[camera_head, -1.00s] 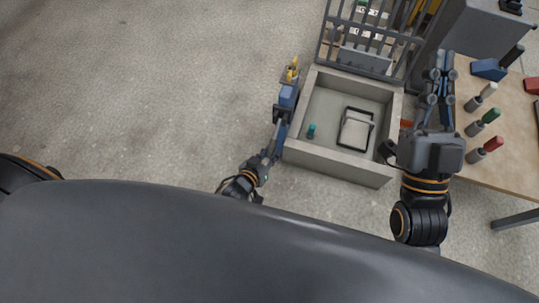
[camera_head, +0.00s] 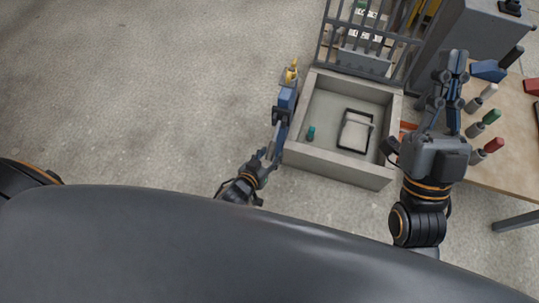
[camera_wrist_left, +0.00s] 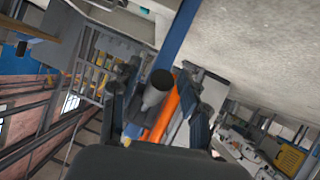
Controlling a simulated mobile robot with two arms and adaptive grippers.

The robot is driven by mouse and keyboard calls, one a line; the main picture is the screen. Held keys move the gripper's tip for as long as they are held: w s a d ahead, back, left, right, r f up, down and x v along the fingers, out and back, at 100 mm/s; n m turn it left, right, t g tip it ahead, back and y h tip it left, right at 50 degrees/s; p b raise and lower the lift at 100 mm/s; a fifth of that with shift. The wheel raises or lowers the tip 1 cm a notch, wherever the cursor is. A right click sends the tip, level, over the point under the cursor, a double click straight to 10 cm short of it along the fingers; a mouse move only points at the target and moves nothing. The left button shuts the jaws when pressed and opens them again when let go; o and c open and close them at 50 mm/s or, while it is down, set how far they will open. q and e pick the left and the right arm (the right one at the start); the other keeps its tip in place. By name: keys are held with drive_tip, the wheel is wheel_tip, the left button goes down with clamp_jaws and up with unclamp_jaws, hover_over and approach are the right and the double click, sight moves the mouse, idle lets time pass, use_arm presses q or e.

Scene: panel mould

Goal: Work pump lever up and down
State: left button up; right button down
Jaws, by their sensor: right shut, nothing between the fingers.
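The pump is the blue upright unit (camera_head: 287,97) with a yellow top, beside the left wall of the grey tray. Its dark lever (camera_head: 276,136) points down toward my left gripper (camera_head: 268,156). In the left wrist view, the lever's grey, dark-tipped end (camera_wrist_left: 155,91) stands between the fingers of the left gripper (camera_wrist_left: 163,102). The fingers look apart, with gaps beside the lever. An orange bar (camera_wrist_left: 165,112) shows just behind it. My right gripper (camera_head: 449,75) is shut and empty, over the gap between tray and bench.
The grey tray (camera_head: 337,169) holds a small teal cylinder (camera_head: 311,133) and a black-framed pale panel (camera_head: 356,131). A barred grate (camera_head: 372,38) stands behind it. The wooden bench (camera_head: 510,130) at right carries several coloured-handled tools. The floor at left is clear.

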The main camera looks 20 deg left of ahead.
use_arm(q)
drive_tip(key=shift+s, duration=0.15)
drive_tip(key=shift+s+a+r, duration=0.1)
drive_tip(key=shift+s+r, duration=0.05)
drive_tip(key=shift+s, duration=0.2)
drive_tip(key=v, duration=1.1)
drive_tip(key=shift+r, duration=0.1)
